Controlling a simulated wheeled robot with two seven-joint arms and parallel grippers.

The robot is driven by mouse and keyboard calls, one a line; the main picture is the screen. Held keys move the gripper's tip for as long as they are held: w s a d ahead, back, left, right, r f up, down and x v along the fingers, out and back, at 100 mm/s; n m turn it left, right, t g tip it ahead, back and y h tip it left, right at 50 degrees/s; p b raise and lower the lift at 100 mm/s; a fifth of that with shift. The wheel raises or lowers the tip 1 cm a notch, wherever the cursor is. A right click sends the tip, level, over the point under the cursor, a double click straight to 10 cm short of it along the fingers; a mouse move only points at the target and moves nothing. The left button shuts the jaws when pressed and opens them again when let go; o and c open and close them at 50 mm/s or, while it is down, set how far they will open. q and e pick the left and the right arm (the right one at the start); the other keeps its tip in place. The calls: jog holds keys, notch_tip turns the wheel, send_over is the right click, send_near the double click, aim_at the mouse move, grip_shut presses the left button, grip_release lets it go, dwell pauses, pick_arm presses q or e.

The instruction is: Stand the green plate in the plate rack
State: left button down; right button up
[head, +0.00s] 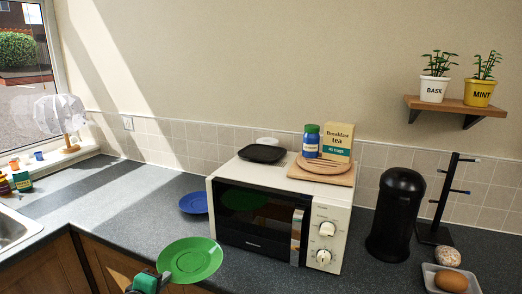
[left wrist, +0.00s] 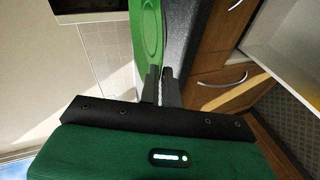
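The green plate (head: 190,260) is at the front of the counter in the head view, its face turned up toward the camera. My left gripper (head: 150,283) is at its lower left rim. In the left wrist view the plate (left wrist: 148,30) shows nearly edge-on, running up from the fingertips. The two dark fingers (left wrist: 160,85) are close together at its rim, and the gripper looks shut on it. The exact contact is partly hidden. I cannot make out a plate rack in either view. My right gripper is not in view.
A white microwave (head: 262,225) stands behind and right of the plate, with a black dish (head: 262,153), tea box and jar on top. A blue plate (head: 193,203) lies left of it. A black bin (head: 396,215), peg stand (head: 438,225) and egg tray (head: 432,277) are right.

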pick_arm(q)
jog(key=s+d+n+y, duration=0.2)
jog(key=s+d, duration=0.2)
jog(key=s, duration=0.2)
jog(key=shift+r, duration=0.15)
